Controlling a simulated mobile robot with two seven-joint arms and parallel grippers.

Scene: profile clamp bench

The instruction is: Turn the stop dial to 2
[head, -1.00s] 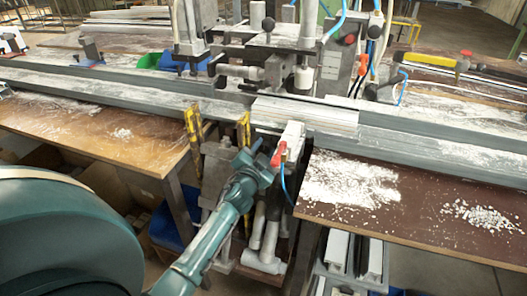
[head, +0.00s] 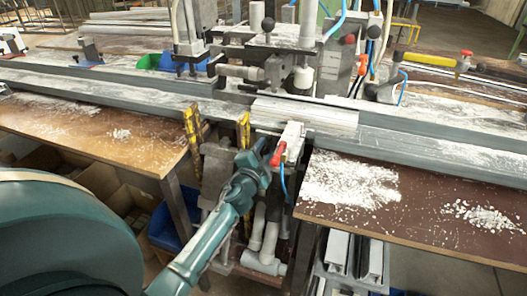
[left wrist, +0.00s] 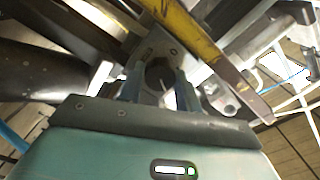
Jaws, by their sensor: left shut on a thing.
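My left gripper (head: 262,152) reaches up from the front of the bench, at the gap between the two table tops. In the left wrist view my left gripper (left wrist: 158,88) has its fingers on either side of a dark round knob, the stop dial (left wrist: 160,72), and is shut on it. A grey metal plate lies behind the dial. In the head view the dial is hidden by the gripper. My right gripper is in neither view.
A red-tipped handle (head: 278,153) on a white block is close to the right of the gripper. Yellow clamp bars (head: 192,125) stand to the left, and a yellow bar (left wrist: 205,45) crosses close above the fingers. Long grey profiles (head: 420,145) run behind. Pipes hang below.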

